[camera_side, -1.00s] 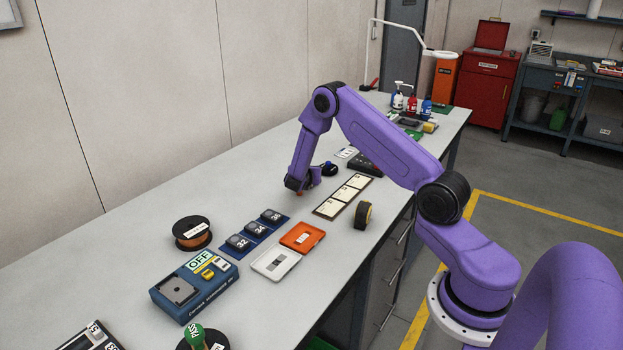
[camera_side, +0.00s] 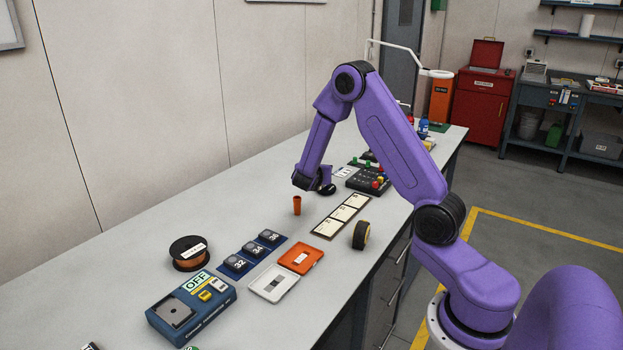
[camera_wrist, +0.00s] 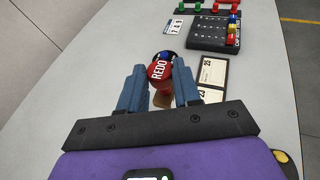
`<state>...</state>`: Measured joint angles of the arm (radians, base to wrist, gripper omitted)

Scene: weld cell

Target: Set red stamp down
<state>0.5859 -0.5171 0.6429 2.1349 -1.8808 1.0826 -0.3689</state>
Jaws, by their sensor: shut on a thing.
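The red stamp shows in the wrist view as a round red knob (camera_wrist: 157,70) marked REDO. It sits between the dark blue fingers of my gripper (camera_wrist: 158,82), which is shut on it. In the side view my gripper (camera_side: 312,184) is above the bench, and I cannot make out the stamp there. A small orange-brown cylinder (camera_side: 297,205) stands upright on the bench, just below and left of my gripper. Something brown also shows under the knob in the wrist view; I cannot tell if it is this cylinder.
A black round base (camera_side: 326,189) is just right of my gripper; blue shows beside the knob in the wrist view. A row of cards (camera_side: 341,215), a black button panel (camera_side: 368,180) and a yellow-black roll (camera_side: 361,235) lie nearby. Bare bench (camera_side: 230,205) is left of the cylinder.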

